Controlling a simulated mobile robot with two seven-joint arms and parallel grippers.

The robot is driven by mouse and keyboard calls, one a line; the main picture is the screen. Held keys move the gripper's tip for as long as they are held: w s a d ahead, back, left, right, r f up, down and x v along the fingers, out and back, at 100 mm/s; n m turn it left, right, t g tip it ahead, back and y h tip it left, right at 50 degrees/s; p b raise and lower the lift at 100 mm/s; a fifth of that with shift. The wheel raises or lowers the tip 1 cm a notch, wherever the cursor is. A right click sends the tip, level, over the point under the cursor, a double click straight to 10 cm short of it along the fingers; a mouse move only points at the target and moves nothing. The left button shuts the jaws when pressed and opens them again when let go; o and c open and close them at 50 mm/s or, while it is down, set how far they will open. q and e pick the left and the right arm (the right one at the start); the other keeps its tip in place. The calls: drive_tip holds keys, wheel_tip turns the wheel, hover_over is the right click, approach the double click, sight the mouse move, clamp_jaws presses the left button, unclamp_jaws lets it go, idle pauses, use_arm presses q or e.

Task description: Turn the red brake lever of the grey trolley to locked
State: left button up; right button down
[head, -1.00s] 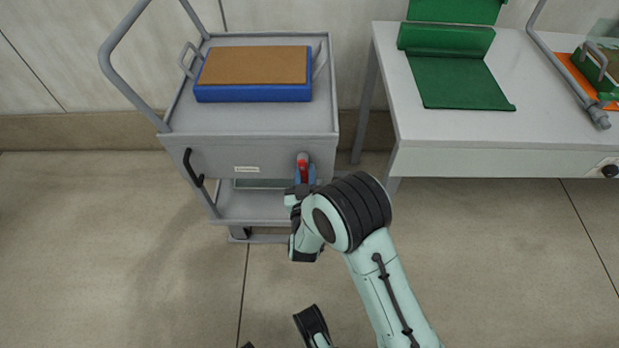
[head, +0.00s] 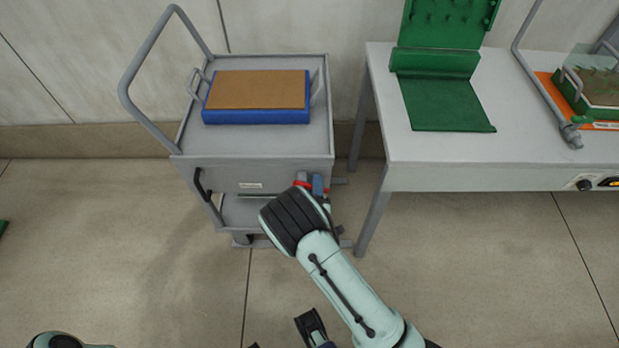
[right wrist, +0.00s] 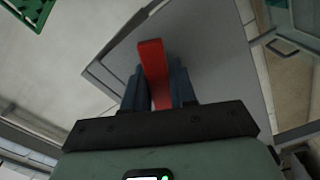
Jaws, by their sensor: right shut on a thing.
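The grey trolley (head: 240,143) stands against the wall in the head view. Its red brake lever (head: 302,184) is on the front panel near the right end, partly hidden by my arm and fingers. It seems to point to the right from its grey pivot. In the right wrist view the red lever (right wrist: 151,58) stands between the two dark blue fingers. My right gripper (head: 319,186) is shut on it, at the trolley's right front corner. No lock marking can be read.
A blue box with a brown top (head: 257,96) lies on the trolley's top. A black handle (head: 201,184) is on the panel's left. A white table (head: 440,152) with a green stand (head: 447,100) is close on the right. The floor in front is open.

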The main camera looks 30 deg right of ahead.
drive_tip(key=shift+r+n+p, duration=0.3)
drive_tip(key=shift+n, duration=0.3)
drive_tip(key=shift+s+d+r+n+p, duration=0.1)
drive_tip(key=shift+r+n+p, duration=0.2)
drive_tip(key=shift+n+p, duration=0.55)
drive_tip(key=shift+r+n+p, duration=0.3)
drive_tip(key=shift+n, duration=0.95)
drive_tip(key=c, duration=1)
unclamp_jaws()
drive_tip(key=shift+s, duration=0.1)
drive_tip(key=v, duration=1.3)
drive_tip(key=shift+s, duration=0.15)
